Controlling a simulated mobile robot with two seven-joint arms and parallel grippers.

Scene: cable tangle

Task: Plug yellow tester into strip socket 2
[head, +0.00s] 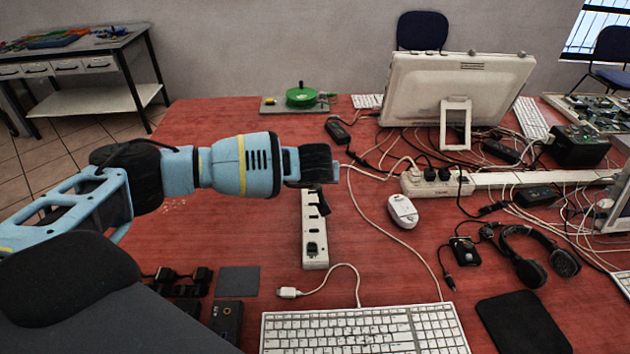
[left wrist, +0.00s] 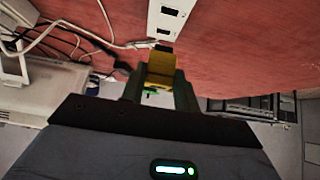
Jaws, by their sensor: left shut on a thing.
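My left gripper (head: 328,170) reaches in from the left, over the far end of a white power strip (head: 313,232) on the red table. In the left wrist view the gripper (left wrist: 159,92) is shut on the yellow tester (left wrist: 161,68), which sits between the two dark fingers. A dark part shows at the tester's far end, close to the near end of the white strip (left wrist: 168,18) in that view. Dark socket openings show on the strip. I cannot tell whether the tester touches it. In the head view the gripper hides the tester. My right gripper is not in view.
A second, horizontal strip (head: 440,184) with black plugs lies to the right, among tangled cables. A white mouse-like device (head: 402,211), a keyboard (head: 365,330) and headphones (head: 540,255) stand nearby. A monitor (head: 455,90) is behind. The table left of the strip is mostly clear.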

